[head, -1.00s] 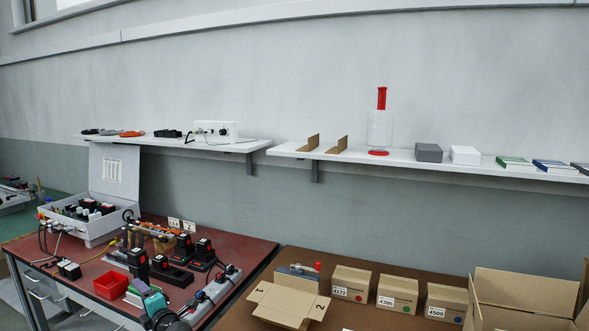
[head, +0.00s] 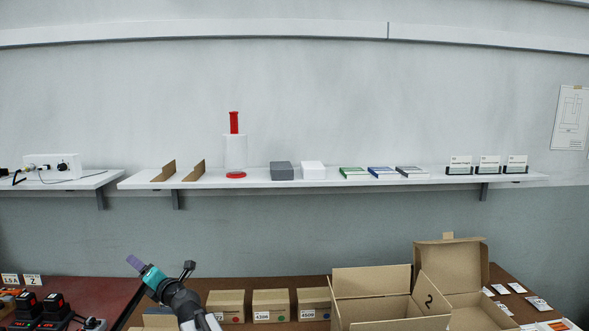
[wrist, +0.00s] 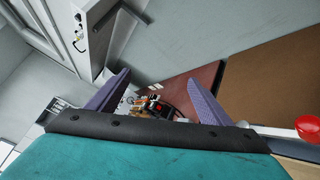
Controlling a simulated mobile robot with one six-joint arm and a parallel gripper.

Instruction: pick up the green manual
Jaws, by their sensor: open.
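My gripper (head: 134,262) shows in the head view at the lower left, below the shelf and well apart from the manual. In the wrist view my gripper (wrist: 160,92) has its two purple fingers spread wide with nothing between them. The green manual does not show in the wrist view.
On the same shelf (head: 255,182) stand a grey box (head: 281,171), a white box (head: 312,171), a red-topped dispenser (head: 235,150), a dark manual (head: 411,172) and several card holders (head: 488,165). Cardboard boxes (head: 380,295) stand on the brown table below.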

